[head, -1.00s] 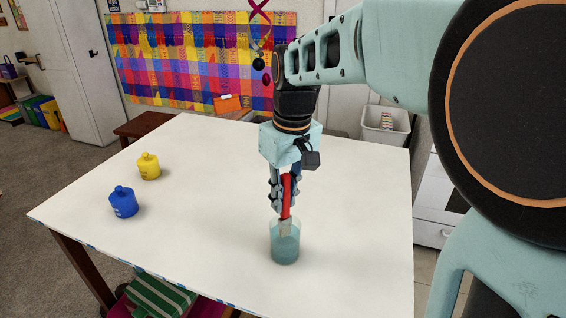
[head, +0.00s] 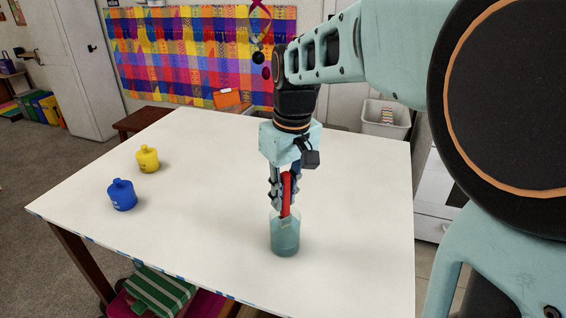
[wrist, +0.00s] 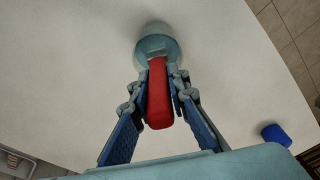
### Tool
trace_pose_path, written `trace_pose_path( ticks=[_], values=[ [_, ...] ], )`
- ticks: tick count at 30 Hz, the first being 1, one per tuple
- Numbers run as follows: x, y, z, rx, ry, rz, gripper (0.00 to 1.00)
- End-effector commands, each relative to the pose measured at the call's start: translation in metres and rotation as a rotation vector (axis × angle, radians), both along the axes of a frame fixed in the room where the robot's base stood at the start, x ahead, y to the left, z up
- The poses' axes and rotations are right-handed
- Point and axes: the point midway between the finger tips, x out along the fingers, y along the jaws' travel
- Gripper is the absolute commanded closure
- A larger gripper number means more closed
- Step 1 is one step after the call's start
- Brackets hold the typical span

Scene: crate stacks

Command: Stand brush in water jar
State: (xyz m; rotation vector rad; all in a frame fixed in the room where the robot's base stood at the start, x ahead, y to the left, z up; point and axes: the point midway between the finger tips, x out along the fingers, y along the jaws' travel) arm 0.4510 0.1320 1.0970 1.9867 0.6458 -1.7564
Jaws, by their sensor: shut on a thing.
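My gripper (head: 284,203) is shut on the red handle of the brush (head: 287,185), above the middle of the white table. The brush points down, and its lower end is inside the clear water jar (head: 285,240), which holds blue-green water. My fingertips are close to the jar's rim. In the wrist view the red brush (wrist: 158,100) lies between the two fingers (wrist: 158,80), with the jar (wrist: 156,44) beyond. The bristles are hidden, and I cannot tell whether they touch the bottom.
A blue paint pot (head: 122,197) and a yellow paint pot (head: 148,159) stand on the left of the white table (head: 210,235). The table around the jar is clear. A grey bin (head: 386,120) and a dark bench (head: 143,121) are behind the table.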

Motion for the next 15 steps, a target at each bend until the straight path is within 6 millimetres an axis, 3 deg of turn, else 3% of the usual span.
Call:
trace_pose_path(
  ticks=[15],
  values=[
    [0.0000, 0.0000, -0.0113, 0.000, 0.000, 0.000, 1.00]
  ],
)
